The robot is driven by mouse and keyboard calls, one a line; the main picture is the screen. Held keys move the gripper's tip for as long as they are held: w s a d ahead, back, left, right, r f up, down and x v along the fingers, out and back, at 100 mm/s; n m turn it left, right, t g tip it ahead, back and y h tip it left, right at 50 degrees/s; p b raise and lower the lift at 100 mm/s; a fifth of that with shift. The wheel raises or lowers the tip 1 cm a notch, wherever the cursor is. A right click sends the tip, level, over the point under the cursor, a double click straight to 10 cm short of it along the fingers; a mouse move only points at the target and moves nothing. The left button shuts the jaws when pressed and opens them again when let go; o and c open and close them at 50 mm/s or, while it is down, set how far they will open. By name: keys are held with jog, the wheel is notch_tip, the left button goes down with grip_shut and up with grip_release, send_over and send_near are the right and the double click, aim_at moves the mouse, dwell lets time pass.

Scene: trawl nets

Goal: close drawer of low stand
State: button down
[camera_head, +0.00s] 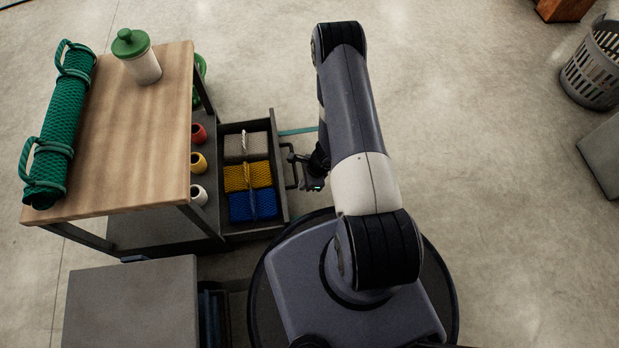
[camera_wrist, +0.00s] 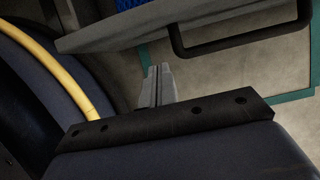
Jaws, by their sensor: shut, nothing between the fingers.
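The low stand (camera_head: 137,150) has a wooden top and dark legs at the left in the head view. Its drawer (camera_head: 282,208) is pulled out to the right and holds grey, yellow and blue folded nets. A dark bar handle (camera_head: 292,172) is on the drawer's front; in the wrist view the handle (camera_wrist: 245,42) shows at the upper right. My gripper (camera_head: 316,187) is beside the handle, just to its right, and is shut and empty. In the wrist view its closed fingers (camera_wrist: 159,84) point toward the drawer front (camera_wrist: 165,22). I cannot tell whether it touches the handle.
Spools (camera_head: 198,162) sit beside the drawer. A grey-topped cabinet (camera_head: 130,305) is at the lower left. A grey basket (camera_head: 594,68) is far right.

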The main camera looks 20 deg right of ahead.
jog(key=shift+w+a, duration=0.2)
jog(key=shift+a, duration=0.8)
jog(key=shift+w+a, duration=0.2)
jog(key=shift+a, duration=0.8)
